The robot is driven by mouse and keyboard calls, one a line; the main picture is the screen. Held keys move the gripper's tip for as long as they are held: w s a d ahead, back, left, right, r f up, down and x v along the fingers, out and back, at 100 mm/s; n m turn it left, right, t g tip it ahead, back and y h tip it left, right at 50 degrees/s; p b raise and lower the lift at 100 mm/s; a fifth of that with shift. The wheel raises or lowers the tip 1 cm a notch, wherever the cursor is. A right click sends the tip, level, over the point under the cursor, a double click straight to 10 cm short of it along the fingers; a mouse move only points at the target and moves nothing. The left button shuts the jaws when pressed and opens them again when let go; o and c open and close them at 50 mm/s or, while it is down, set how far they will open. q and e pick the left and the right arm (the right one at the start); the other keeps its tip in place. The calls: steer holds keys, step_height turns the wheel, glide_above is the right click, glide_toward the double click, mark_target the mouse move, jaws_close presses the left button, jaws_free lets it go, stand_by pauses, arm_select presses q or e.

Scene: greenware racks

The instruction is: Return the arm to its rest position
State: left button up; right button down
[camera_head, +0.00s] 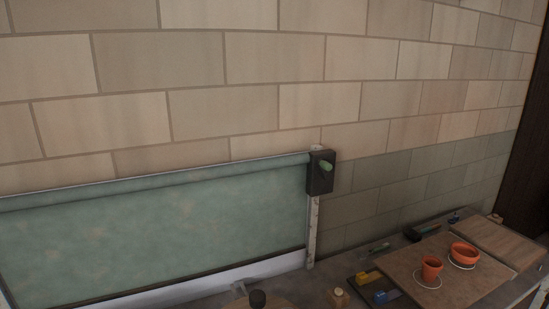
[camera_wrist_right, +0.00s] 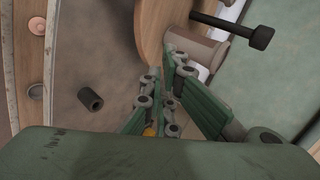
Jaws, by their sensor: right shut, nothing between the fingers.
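My right gripper (camera_wrist_right: 163,84) shows in the right wrist view with its green jointed fingers close together. It is shut and holds nothing. Its palm fills the bottom of that view. Neither gripper nor arm shows in the head view, so my left gripper is out of sight. A tan wooden piece with a curved edge (camera_wrist_right: 151,22) appears just beyond the right fingertips; I cannot tell whether they touch it.
In the right wrist view, a dark bar with a knob (camera_wrist_right: 235,31) crosses the upper right and a short dark cylinder (camera_wrist_right: 91,99) lies left. The head view shows a bench with a terracotta pot (camera_head: 431,268), an orange bowl (camera_head: 464,254) and a green panel (camera_head: 160,240).

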steer(key=s+d+f+n+g+h, duration=0.2)
steer(key=s+n, duration=0.2)
steer(key=s, duration=0.4)
steer(key=s+d+f+n+g+h, duration=0.1)
steer(key=s+d+n, duration=0.1)
steer(key=s+n, duration=0.35)
steer(key=s+d+f+n+g+h, duration=0.2)
steer(key=s+d+n, duration=0.1)
steer(key=s, duration=0.6)
step_height(320, 180, down, 30)
steer(key=s+g+b, duration=0.1)
steer(key=s+b, duration=0.1)
steer(key=b, duration=0.1)
steer(key=s+d+f+g+b, duration=0.1)
steer(key=s+d+f+b, duration=0.1)
steer(key=s+f, duration=1.4)
steer(key=shift+s+d+f+g, duration=0.25)
steer(key=shift+f+g, duration=0.05)
steer(key=shift+f, duration=0.35)
steer(key=c, duration=1.7)
jaws_free()
